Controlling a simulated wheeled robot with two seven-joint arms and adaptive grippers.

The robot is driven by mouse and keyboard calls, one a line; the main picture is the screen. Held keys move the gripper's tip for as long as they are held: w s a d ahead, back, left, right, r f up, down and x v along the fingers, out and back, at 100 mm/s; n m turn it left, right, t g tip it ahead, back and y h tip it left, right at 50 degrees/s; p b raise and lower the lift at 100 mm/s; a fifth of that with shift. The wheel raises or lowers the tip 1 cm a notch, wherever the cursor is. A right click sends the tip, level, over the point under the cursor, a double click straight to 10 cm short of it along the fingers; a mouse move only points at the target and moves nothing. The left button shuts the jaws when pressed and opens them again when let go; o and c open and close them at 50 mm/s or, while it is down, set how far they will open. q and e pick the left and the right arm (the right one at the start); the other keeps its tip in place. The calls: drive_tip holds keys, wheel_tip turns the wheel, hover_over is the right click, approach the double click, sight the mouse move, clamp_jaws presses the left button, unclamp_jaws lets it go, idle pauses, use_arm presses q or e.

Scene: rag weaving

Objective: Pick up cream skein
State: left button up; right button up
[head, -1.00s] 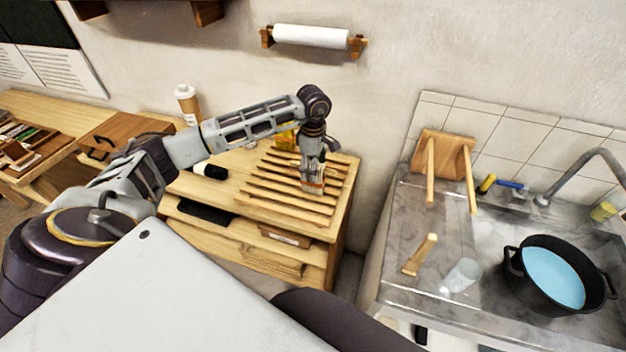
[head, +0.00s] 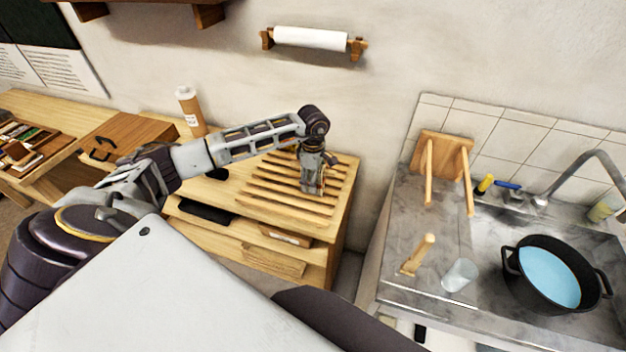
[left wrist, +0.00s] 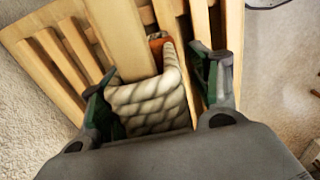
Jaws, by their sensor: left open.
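The cream skein (left wrist: 150,103) shows in the left wrist view as a thick, twisted cream bundle with an orange-brown patch at its far end. It lies at the slatted wooden rack (head: 265,193), against the slats. My left gripper (left wrist: 158,85) is open, with one dark green finger on each side of the skein. I cannot tell whether the fingers touch it. In the head view my left gripper (head: 314,190) points down over the right part of the rack and hides the skein. My right gripper is not in view.
The rack sits on a wooden shelf unit (head: 300,258). A brown cylinder with a white top (head: 190,110) stands behind my left arm. To the right, a counter holds a black pot (head: 510,268) of blue liquid, a glass (head: 459,275) and a wooden stand (head: 445,155).

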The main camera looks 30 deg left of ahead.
use_arm(q)
drive_tip(key=shift+f, duration=0.2)
idle(0.3)
drive_tip(key=c, duration=1.1)
